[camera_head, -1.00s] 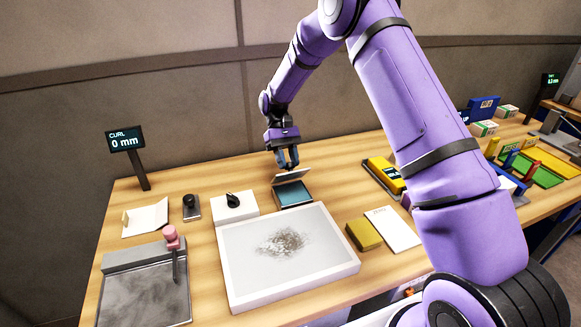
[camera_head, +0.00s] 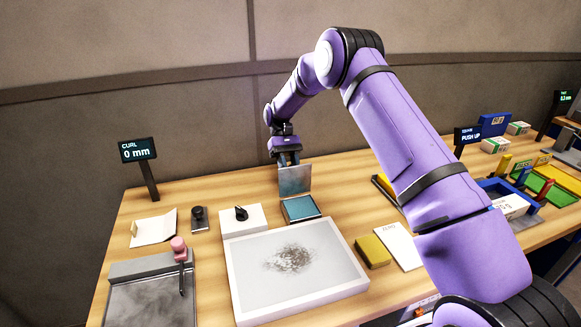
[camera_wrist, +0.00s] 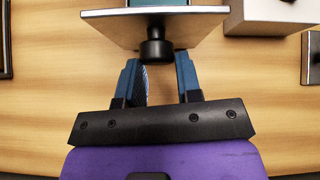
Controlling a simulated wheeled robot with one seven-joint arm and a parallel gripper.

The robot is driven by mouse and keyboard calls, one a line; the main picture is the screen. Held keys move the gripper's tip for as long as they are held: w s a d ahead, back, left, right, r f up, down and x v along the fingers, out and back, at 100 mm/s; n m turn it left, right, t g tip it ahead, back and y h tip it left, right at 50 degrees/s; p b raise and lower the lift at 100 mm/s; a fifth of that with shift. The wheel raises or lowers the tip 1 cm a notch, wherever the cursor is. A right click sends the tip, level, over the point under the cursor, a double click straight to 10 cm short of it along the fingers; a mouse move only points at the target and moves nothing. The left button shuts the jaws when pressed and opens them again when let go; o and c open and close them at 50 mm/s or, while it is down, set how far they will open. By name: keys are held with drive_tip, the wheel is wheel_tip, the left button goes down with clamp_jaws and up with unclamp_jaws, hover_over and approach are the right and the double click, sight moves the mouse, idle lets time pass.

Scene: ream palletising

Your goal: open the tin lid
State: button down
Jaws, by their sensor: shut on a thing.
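The tin (camera_head: 300,209) is a small dark box with a teal inside, standing behind the large white tray. Its grey metal lid (camera_head: 295,180) stands about upright at the tin's back edge, so the tin is open. My gripper (camera_head: 288,160) is behind the lid, at its upper part, partly hidden by it. In the wrist view the lid (camera_wrist: 115,14) shows edge-on with a black knob (camera_wrist: 156,48) on its outer side.
The white tray (camera_head: 236,285) with a dark smudge lies in front of the tin. A white block with a black piece (camera_head: 257,218) is to the left. A yellow block (camera_head: 373,251) and white card (camera_head: 400,248) lie to the right. A "CURL 0 mm" display (camera_head: 138,150) stands at the left.

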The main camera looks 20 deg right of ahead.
sight(294, 165)
drive_tip(key=shift+d+f+g, duration=0.3)
drive_tip(key=c, duration=0.8)
unclamp_jaws()
drive_tip(key=shift+d, duration=0.1)
drive_tip(key=shift+r, duration=0.1)
drive_tip(key=shift+r, duration=0.25)
drive_tip(key=r, duration=0.3)
drive_tip(key=shift+s+r, duration=0.1)
drive_tip(key=shift+s, duration=0.2)
drive_tip(key=s+r, duration=0.1)
drive_tip(key=s, duration=1.4)
drive_tip(key=shift+s+r, duration=0.15)
drive_tip(key=shift+s, duration=0.05)
